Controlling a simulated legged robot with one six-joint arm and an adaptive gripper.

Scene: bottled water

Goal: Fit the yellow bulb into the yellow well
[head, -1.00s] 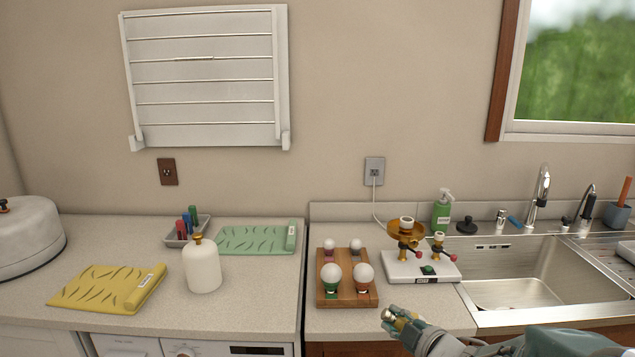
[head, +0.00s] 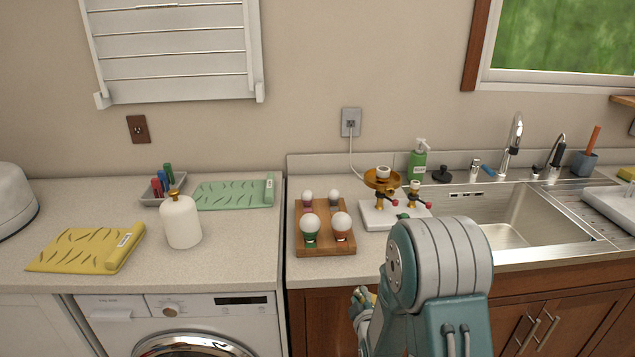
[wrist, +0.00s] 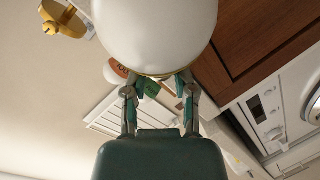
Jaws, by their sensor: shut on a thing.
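My gripper (wrist: 160,85) is shut on a bulb with a large white globe (wrist: 155,30) and a thin yellow rim, which I take as the yellow bulb. In the head view my gripper (head: 363,297) is low in front of the counter, mostly hidden by my arm. A white-based stand (head: 378,217) at the back of the counter carries a gold dish (head: 376,184) with a white socket, and a smaller gold socket (head: 414,194). I cannot tell which part is the yellow well. The gold dish also shows in the wrist view (wrist: 62,18), apart from the bulb.
A wooden block (head: 326,246) left of the stand holds several white bulbs with coloured bases. A green soap bottle (head: 419,160) and the sink (head: 500,215) lie to the right.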

